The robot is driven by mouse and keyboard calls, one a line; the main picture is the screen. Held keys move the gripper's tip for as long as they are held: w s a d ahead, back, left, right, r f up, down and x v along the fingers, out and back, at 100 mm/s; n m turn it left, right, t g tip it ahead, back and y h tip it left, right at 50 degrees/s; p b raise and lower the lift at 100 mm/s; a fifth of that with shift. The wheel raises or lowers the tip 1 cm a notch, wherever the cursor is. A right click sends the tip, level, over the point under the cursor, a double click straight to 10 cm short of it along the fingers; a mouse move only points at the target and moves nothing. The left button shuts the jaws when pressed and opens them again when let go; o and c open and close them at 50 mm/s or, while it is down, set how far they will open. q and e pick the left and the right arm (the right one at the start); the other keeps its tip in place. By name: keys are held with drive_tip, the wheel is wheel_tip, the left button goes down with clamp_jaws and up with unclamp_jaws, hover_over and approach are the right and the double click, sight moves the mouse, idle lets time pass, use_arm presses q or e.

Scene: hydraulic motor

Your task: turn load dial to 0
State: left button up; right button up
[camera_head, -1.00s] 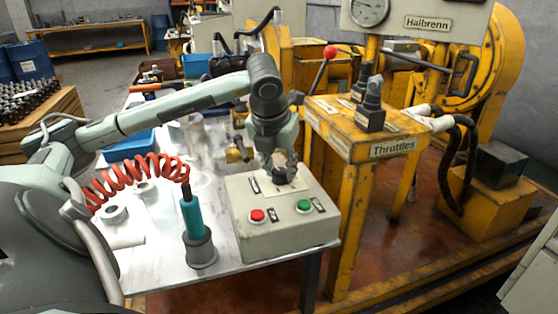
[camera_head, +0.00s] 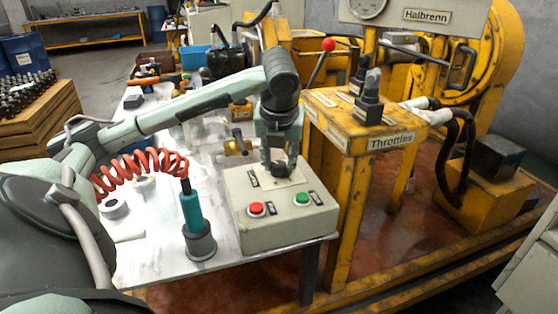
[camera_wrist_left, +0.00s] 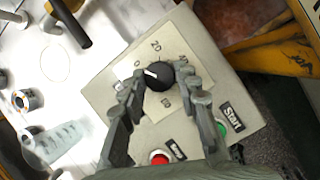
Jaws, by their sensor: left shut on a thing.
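The load dial is a black round knob (camera_wrist_left: 160,77) with a white pointer mark, on a pale scale plate (camera_wrist_left: 180,48) on top of the grey control box (camera_head: 290,237). In the left wrist view the pointer mark is aimed to the left and slightly up. The scale digits are small; one reads 20, others are hard to read. My left gripper (camera_head: 277,168) comes down over the dial from above. In the left wrist view its fingers stand on both sides of the knob, shut on it. In the head view the gripper mostly hides the dial. My right gripper is not in view.
The box has a red button (camera_head: 256,209) and a green Start button (camera_head: 302,198). A teal tool (camera_head: 192,212) with a red coiled hose (camera_head: 140,168) stands left of the box. The yellow throttle stand (camera_head: 350,165) is close on the right.

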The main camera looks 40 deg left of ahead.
use_arm(q)
drive_tip(key=o, duration=1.2)
drive_tip(key=shift+c, duration=0.2)
drive_tip(key=v, duration=1.2)
